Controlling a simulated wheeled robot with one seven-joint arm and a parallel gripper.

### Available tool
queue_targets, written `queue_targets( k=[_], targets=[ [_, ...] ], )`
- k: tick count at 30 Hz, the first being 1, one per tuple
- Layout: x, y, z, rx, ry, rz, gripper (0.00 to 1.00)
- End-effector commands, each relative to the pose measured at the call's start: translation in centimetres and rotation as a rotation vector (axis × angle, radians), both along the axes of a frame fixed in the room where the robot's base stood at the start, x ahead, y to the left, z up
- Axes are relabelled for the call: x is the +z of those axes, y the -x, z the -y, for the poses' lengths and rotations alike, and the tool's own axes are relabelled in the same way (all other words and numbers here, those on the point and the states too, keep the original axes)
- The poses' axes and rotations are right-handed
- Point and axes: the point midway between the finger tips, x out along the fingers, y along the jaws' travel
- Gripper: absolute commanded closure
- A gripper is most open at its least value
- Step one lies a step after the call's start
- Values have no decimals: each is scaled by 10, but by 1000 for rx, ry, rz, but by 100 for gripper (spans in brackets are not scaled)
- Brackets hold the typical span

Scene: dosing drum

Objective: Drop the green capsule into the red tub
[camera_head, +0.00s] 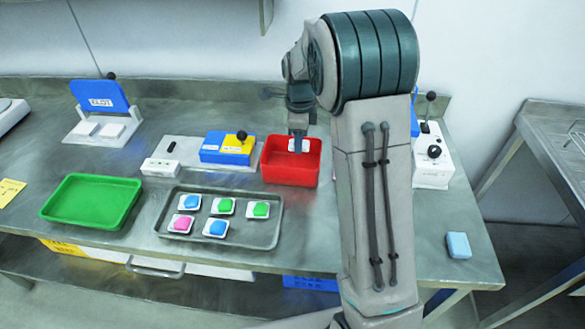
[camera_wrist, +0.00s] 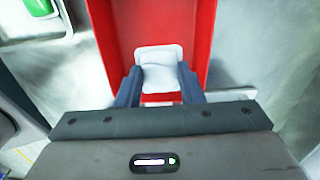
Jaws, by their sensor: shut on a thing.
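The red tub (camera_head: 290,176) stands at the back middle of the bench, and its red walls also show in the wrist view (camera_wrist: 205,35). My gripper (camera_head: 298,138) is over the tub and shut on a white-backed capsule (camera_head: 299,146). In the wrist view, my fingers (camera_wrist: 160,82) hold this capsule (camera_wrist: 160,55) between the tub's walls. Only its white side shows, so I cannot tell its colour. Two green capsules, one in the back row (camera_head: 224,206) and one to its right (camera_head: 260,210), lie on white pads on the grey tray (camera_head: 270,235).
Pink and blue capsules also lie on the grey tray. A green tray (camera_head: 92,200) stands empty at left. A blue-and-yellow device (camera_head: 228,148) with a black knob stands left of the tub. A light blue block (camera_head: 458,245) lies at the right bench edge.

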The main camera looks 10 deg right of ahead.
Motion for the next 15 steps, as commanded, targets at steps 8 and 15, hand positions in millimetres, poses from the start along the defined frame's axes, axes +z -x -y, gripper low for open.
queue_targets(
  k=[8,15],
  targets=[
    [-10,0,-1,2,0,1,86],
    [-10,0,-1,2,0,0,40]
  ],
)
